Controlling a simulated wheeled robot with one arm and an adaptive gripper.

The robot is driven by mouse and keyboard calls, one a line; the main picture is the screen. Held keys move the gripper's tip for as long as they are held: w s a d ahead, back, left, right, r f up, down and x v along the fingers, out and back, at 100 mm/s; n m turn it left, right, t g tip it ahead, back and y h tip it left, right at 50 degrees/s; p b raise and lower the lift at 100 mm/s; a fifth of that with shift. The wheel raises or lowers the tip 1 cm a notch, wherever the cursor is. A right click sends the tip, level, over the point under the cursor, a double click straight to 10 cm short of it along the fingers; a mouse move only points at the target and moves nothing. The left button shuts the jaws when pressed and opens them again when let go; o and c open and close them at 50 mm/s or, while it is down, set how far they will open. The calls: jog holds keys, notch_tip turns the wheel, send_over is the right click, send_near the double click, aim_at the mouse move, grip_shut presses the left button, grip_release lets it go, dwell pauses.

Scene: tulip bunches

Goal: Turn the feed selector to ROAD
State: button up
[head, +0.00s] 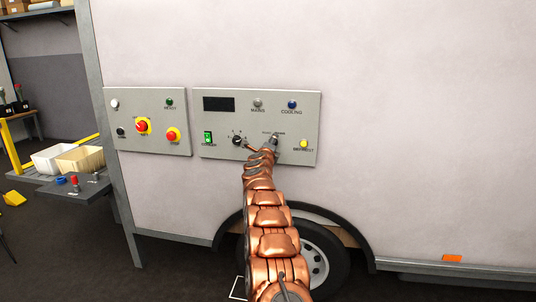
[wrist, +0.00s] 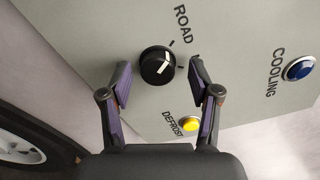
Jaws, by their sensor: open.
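The feed selector is a round black knob (wrist: 157,66) with a white pointer mark, on a grey panel below the printed word ROAD (wrist: 183,24) in the wrist view. The pointer slants up and to the right; I cannot tell exactly which tick it meets. My gripper (wrist: 160,64) is open, with one finger on each side of the knob, and I see no clear contact. In the head view my gripper (head: 270,147) is at the panel's right half and hides most of the selector; the small label above it is hard to read.
A yellow DEFROST button (wrist: 188,124) and a blue COOLING lamp (wrist: 299,68) are right of the knob. On the grey panel (head: 225,125), another black knob (head: 237,141) and a green switch (head: 208,138) sit left of my gripper. A second panel (head: 150,107) has red buttons.

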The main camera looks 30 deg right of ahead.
jog(key=v, duration=1.1)
jog(key=shift+s, duration=0.2)
dwell(1.0)
jog(key=shift+a+f, duration=0.1)
jog(key=shift+a, duration=0.1)
dwell(0.3)
